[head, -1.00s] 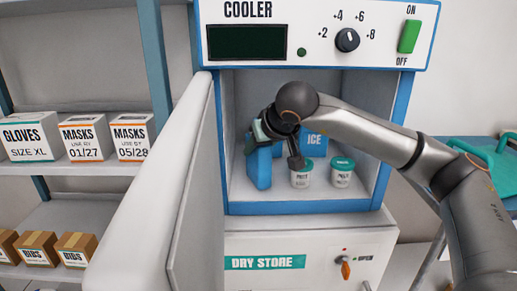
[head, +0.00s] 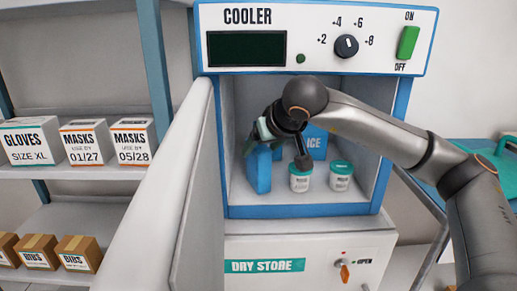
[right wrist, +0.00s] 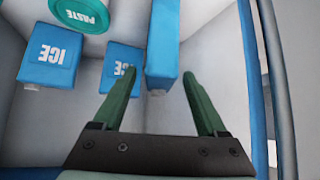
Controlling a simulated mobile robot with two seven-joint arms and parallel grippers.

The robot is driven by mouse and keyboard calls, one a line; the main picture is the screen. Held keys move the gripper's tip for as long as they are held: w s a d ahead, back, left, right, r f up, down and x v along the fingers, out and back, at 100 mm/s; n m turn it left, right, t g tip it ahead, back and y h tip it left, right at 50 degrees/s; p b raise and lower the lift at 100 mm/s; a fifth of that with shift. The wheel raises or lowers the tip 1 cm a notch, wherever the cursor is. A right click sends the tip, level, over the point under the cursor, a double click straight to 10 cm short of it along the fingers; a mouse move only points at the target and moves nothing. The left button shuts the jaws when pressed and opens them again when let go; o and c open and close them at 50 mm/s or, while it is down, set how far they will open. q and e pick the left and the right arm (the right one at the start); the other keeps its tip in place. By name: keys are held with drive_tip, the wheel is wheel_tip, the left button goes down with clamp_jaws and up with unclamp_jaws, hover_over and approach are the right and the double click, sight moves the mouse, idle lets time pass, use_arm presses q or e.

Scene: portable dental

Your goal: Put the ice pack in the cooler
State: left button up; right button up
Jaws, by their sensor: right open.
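The cooler (head: 302,209) is open, with its door swung out to the left. A blue ice pack (head: 258,171) stands upright on its floor at the left; a blue pack also shows ahead of my fingers in the right wrist view (right wrist: 163,45). Another blue pack marked ICE (head: 315,142) stands farther back. The right wrist view shows two packs marked ICE (right wrist: 53,54) at the left. My right gripper (head: 257,140) is inside the cooler above the left pack. Its green fingers (right wrist: 160,80) are open, one on each side of the pack's near end. My left gripper is not in view.
Two white jars with teal lids (head: 300,178) (head: 341,177) stand right of the left pack. The open door (head: 160,190) bounds the left side. The dry store (head: 300,245) is below. Shelves with boxes (head: 90,142) stand at far left.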

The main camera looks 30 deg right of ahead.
drive_tip(key=p+v, duration=0.1)
drive_tip(key=v, duration=0.8)
drive_tip(key=shift+p, duration=0.3)
